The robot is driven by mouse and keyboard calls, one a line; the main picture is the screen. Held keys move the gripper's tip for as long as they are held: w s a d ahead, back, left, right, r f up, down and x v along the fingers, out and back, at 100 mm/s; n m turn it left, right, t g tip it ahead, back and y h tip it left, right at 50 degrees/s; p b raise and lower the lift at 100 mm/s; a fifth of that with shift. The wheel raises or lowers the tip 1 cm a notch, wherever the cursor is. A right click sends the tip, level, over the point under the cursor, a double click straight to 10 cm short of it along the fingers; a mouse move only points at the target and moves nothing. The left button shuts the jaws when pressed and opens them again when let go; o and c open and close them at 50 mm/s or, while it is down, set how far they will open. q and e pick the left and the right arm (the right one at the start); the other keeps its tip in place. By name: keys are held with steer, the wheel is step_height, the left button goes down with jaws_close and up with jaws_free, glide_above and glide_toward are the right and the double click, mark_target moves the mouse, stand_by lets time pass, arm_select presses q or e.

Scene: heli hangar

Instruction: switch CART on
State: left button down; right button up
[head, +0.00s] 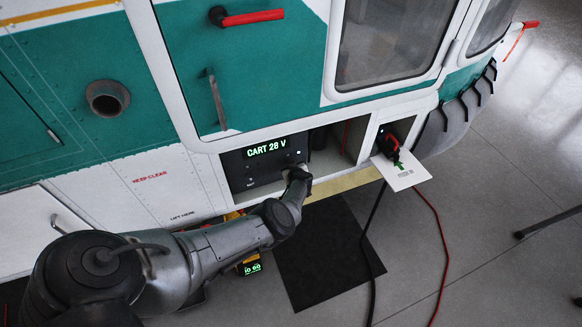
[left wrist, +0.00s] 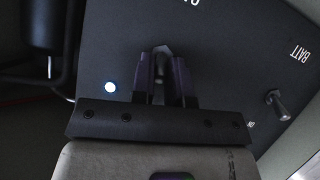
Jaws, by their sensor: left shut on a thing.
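A dark panel (head: 240,168) sits in an open bay of the teal and white helicopter, and its display (head: 267,147) reads "CART 28 V" in green. My left gripper (head: 300,172) reaches the panel's lower right. In the left wrist view the gripper (left wrist: 161,68) is shut on a small toggle switch (left wrist: 159,66), mostly hidden between the fingers. The toggle's position cannot be told. A second metal toggle (left wrist: 278,105) labelled BATT stands to the right, apart from the fingers. My right gripper is out of view.
A white-lit lamp (left wrist: 110,87) glows left of the fingers. A red-and-black plug (head: 388,142) sits in a socket bay, with a white flap (head: 402,171) below it. A red cable (head: 440,240) and a black cable run down to the floor. A dark mat (head: 325,255) lies below.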

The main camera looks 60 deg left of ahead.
arm_select(q)
steer(key=c, duration=1.1)
jaws_free()
steer(key=p+v, duration=0.8)
steer(key=v, duration=0.5)
steer(key=shift+s+d+r, duration=0.2)
steer(key=shift+d+r, duration=0.05)
steer(key=shift+d, duration=0.05)
